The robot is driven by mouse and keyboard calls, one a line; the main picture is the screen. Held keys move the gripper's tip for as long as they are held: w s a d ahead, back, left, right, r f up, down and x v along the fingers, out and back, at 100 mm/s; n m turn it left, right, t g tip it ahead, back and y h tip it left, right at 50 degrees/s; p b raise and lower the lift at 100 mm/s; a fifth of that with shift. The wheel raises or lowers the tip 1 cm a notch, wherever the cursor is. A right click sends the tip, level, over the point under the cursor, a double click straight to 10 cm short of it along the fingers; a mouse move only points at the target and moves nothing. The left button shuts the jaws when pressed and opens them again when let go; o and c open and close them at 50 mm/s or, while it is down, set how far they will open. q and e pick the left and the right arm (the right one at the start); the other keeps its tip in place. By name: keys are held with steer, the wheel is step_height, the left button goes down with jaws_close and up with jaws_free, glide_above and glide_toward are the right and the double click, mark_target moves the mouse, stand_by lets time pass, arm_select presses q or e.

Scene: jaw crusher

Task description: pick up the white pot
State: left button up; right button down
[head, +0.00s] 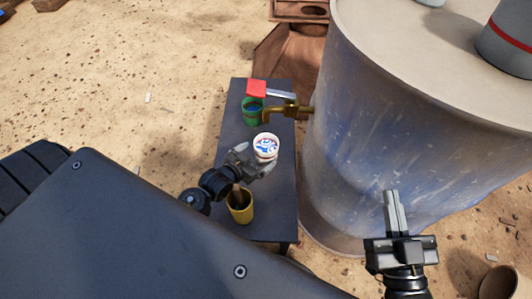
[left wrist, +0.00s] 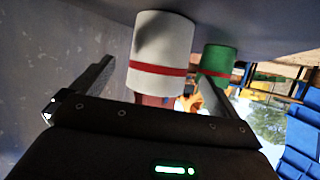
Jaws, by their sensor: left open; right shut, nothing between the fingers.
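The white pot (head: 266,148) stands on a narrow dark table (head: 259,216), its open top showing blue and white inside. In the left wrist view the white pot (left wrist: 160,48) has a red band and sits between my spread fingers. My left gripper (head: 256,162) is open at the pot's near side, one finger towards each side. I cannot tell whether the fingers touch it. My right gripper (head: 394,212) is shut and empty, in front of the big metal drum, away from the table.
A yellow pot (head: 241,213) stands nearer, partly hidden by my left wrist. The large metal drum (head: 390,130) borders the table on the right. Sandy ground lies left.

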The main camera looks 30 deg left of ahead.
mark_target(272, 144)
arm_select(q)
steer(key=shift+w, duration=0.25)
steer(key=b+x, duration=0.2)
steer(key=x, duration=0.3)
steer(key=shift+w+d, duration=0.1)
steer(key=shift+w, duration=0.1)
arm_select(e)
steer(key=r+t, duration=0.1)
steer(key=d+r+t, duration=0.1)
steer(key=d+r+t+y, duration=0.1)
steer(key=shift+s+r, duration=0.2)
steer(key=shift+s, duration=0.05)
arm_select(q)
steer(key=shift+c, duration=0.2)
steer(key=c, duration=1.2)
steer(key=shift+c, duration=1.1)
steer(key=shift+r, duration=0.1)
